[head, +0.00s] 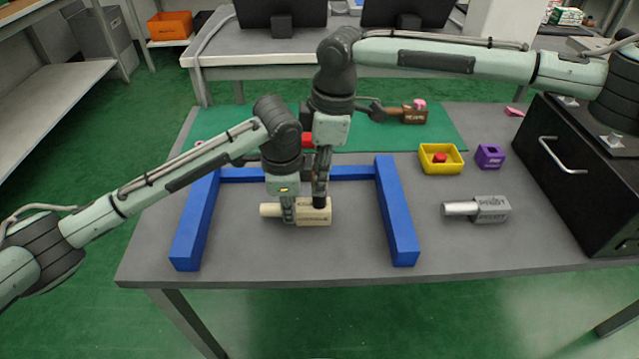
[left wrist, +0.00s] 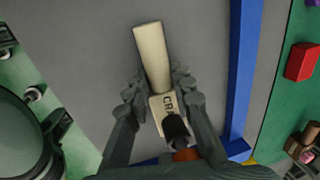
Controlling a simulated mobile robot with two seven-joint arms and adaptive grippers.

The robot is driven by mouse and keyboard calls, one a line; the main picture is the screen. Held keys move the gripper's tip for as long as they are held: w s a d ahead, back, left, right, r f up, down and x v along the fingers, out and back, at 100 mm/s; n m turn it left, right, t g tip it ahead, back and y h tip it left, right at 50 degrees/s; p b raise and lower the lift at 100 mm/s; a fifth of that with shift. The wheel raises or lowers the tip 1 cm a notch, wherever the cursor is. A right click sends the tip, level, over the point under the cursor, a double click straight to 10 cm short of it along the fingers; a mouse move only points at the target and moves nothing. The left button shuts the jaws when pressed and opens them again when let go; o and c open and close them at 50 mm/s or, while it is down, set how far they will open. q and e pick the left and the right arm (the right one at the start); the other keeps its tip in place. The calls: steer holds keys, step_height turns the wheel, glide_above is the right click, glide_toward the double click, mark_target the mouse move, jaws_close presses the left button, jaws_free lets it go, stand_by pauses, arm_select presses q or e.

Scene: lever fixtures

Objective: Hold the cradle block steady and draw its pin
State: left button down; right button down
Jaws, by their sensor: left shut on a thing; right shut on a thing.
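The cream cradle block (head: 318,214) lies on the grey table inside a blue U-shaped frame. Its cream round pin (head: 268,210) points left from its left end. The left wrist view shows the block (left wrist: 163,103) with part of its lettering and the pin (left wrist: 152,55) lying straight out from it. My left gripper (head: 288,218) is shut on the pin close to the block; its fingers (left wrist: 158,85) lie on both sides. My right gripper (head: 319,200) reaches down from above and is shut on the block, its dark fingertip covering part of the top.
The blue frame (head: 398,215) borders the block on three sides, open to the front. A grey block with a pin (head: 488,210), a yellow tray (head: 455,168), a purple block (head: 489,157) and a black cabinet (head: 575,195) stand right. A brown block (head: 414,117) lies on the green mat.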

steer(key=shift+r, duration=0.7)
stand_by(0.7)
steer(key=shift+r, duration=2.1)
steer(key=shift+a+r, duration=0.1)
arm_select(q)
steer(key=shift+s+d, duration=0.1)
arm_select(e)
steer(key=shift+a+r, duration=0.1)
steer(key=shift+r, duration=0.85)
arm_select(q)
steer(key=c, duration=1.2)
jaws_free()
